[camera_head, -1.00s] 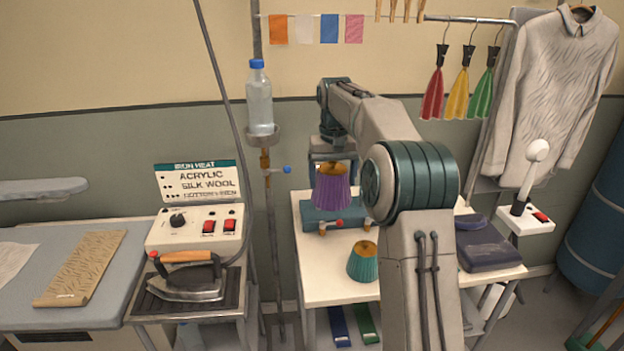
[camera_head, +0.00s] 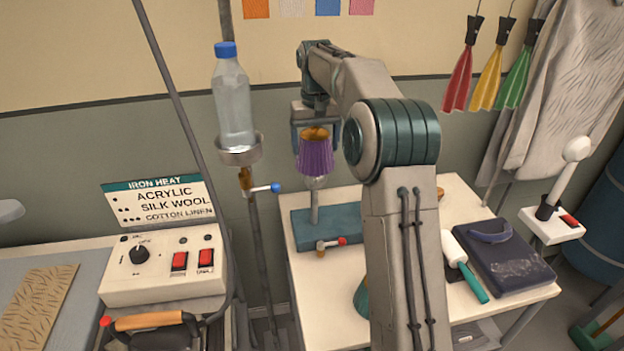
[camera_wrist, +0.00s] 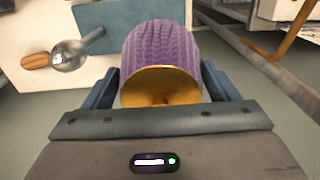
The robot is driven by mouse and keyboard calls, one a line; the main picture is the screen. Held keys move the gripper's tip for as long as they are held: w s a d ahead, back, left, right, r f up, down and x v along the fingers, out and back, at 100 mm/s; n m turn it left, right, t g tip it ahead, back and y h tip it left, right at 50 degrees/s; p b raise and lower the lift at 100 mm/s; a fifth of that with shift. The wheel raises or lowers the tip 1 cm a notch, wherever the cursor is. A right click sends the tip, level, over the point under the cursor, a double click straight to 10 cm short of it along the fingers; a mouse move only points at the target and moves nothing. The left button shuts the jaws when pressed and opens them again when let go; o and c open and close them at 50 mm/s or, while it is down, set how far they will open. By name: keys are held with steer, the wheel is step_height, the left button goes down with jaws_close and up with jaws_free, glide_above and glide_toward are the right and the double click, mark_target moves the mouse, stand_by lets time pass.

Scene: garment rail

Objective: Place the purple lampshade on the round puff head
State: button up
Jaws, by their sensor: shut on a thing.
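My gripper (camera_head: 316,136) is shut on the purple lampshade (camera_head: 315,157) and holds it upright in the air, wider end down. In the wrist view the lampshade (camera_wrist: 170,52) sits between the fingers, its gold end facing the camera. The round puff head (camera_head: 316,183) is a shiny ball on a grey post rising from a teal base (camera_head: 350,225). In the head view it shows just below the lampshade's lower rim. In the wrist view the ball (camera_wrist: 68,55) lies left of the lampshade, not under it.
A teal lampshade (camera_head: 361,300) is partly hidden by my arm. A dark pad (camera_head: 505,262) and a white roller (camera_head: 455,247) lie right. A bottle (camera_head: 234,105) on a stand is left.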

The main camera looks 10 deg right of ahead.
mark_target(315, 173)
steer(key=f, duration=0.4)
steer(key=shift+s+a+f, duration=0.2)
steer(key=shift+f, duration=0.05)
steer(key=shift+d+f+p, duration=0.1)
steer(key=shift+f+p, duration=0.45)
steer(key=shift+f, duration=1.75)
